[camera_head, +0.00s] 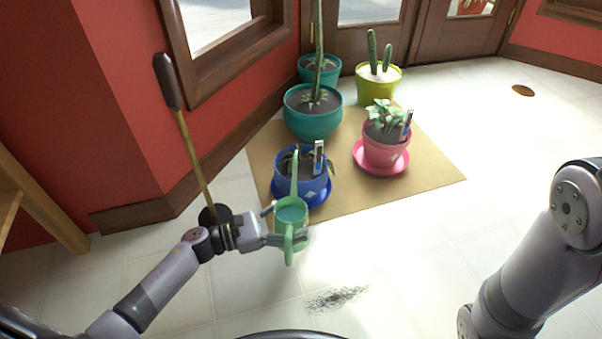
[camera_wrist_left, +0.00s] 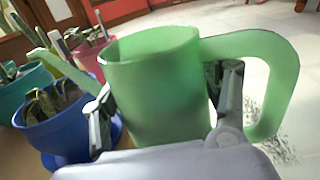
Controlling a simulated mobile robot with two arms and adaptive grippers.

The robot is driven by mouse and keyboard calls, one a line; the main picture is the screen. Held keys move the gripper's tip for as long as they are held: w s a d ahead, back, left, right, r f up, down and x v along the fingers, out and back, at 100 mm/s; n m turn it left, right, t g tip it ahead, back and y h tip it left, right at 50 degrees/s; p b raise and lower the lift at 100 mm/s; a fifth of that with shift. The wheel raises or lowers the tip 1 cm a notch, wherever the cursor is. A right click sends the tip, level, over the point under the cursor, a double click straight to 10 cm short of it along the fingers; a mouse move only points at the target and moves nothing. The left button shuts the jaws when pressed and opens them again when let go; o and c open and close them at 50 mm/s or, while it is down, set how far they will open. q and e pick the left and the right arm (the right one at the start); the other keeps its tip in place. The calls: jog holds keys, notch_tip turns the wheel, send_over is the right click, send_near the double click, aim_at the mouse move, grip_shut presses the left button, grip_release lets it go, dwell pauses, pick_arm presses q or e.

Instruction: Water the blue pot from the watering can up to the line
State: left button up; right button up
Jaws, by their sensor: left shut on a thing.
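The green watering can (camera_head: 290,216) is held by my left gripper (camera_head: 283,226), which is shut on its body. In the left wrist view the can (camera_wrist_left: 155,90) looks close to upright, with its handle to the right and its spout pointing left. The blue pot (camera_head: 314,188) stands on a blue saucer just beyond the can, holding dark soil, a drooping plant and a white-and-dark gauge (camera_head: 319,157). The spout reaches toward the pot; no water stream shows. The blue pot also shows in the left wrist view (camera_wrist_left: 58,132). The line cannot be made out. My right gripper is out of view.
A pink pot (camera_head: 382,153), a teal pot (camera_head: 314,121), another teal pot behind and a yellow-green cactus pot (camera_head: 375,90) share the tan mat (camera_head: 430,178). Dark scribbles (camera_head: 336,299) mark the otherwise clear front floor.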

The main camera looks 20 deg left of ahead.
pick_arm(q)
jog(key=shift+f+b, duration=2)
jog(key=shift+f, duration=0.7)
jog(key=shift+s+r+n, duration=0.1)
jog(key=shift+r+n, duration=0.5)
jog(key=shift+r, duration=0.45)
jog(key=shift+s+d+r+n+g+y+p, duration=0.1)
jog(key=shift+r+n+g+y+p, duration=0.25)
jog(key=shift+r+p, duration=0.55)
jog(key=shift+r, duration=0.25)
jog(key=shift+f, duration=0.15)
notch_tip(320, 180, up, 2)
jog(key=n+p, duration=0.1)
jog(key=p, duration=0.2)
jog(key=shift+p, duration=0.5)
jog(key=shift+f, duration=0.1)
